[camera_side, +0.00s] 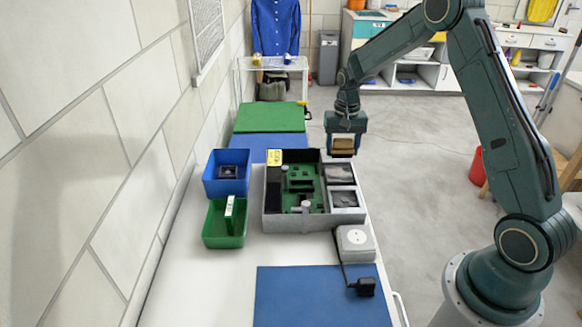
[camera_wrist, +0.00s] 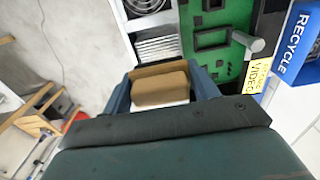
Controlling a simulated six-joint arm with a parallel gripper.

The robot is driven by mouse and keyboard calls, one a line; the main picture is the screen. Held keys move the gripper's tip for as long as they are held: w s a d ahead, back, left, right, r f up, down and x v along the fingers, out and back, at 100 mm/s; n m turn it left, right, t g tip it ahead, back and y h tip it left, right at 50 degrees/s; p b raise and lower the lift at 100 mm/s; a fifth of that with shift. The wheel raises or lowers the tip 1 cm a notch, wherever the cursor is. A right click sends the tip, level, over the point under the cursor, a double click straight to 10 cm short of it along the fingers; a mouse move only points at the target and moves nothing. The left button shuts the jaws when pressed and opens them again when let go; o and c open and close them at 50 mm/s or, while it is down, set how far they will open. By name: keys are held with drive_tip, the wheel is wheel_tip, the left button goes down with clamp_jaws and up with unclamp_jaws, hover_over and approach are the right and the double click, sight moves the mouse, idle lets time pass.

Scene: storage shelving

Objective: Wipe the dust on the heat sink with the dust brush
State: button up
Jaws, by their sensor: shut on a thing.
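My gripper (camera_side: 343,135) is shut on the dust brush (camera_side: 343,146), a tan block with a pale underside, just beyond the far edge of the grey case (camera_side: 285,222). In the wrist view, the brush (camera_wrist: 160,86) sits between my two blue-grey fingers. The heat sink (camera_wrist: 160,48), with pale parallel fins, lies just ahead of the brush, apart from it in the picture. In the side view it appears to be the upper right panel (camera_side: 340,173) of the case, looking dark and mottled. I cannot tell dust clearly from shading. The bristles are mostly hidden.
A fan (camera_wrist: 145,5) adjoins the heat sink. A green circuit board (camera_side: 302,185) and a grey post (camera_side: 306,206) stand left of them. Blue (camera_side: 227,186) and green (camera_side: 212,235) bins are left of the case. A white box (camera_side: 354,240) with a cable stands in front.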

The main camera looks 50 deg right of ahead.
drive_tip(key=w+d, duration=0.4)
drive_tip(key=shift+f, duration=0.1)
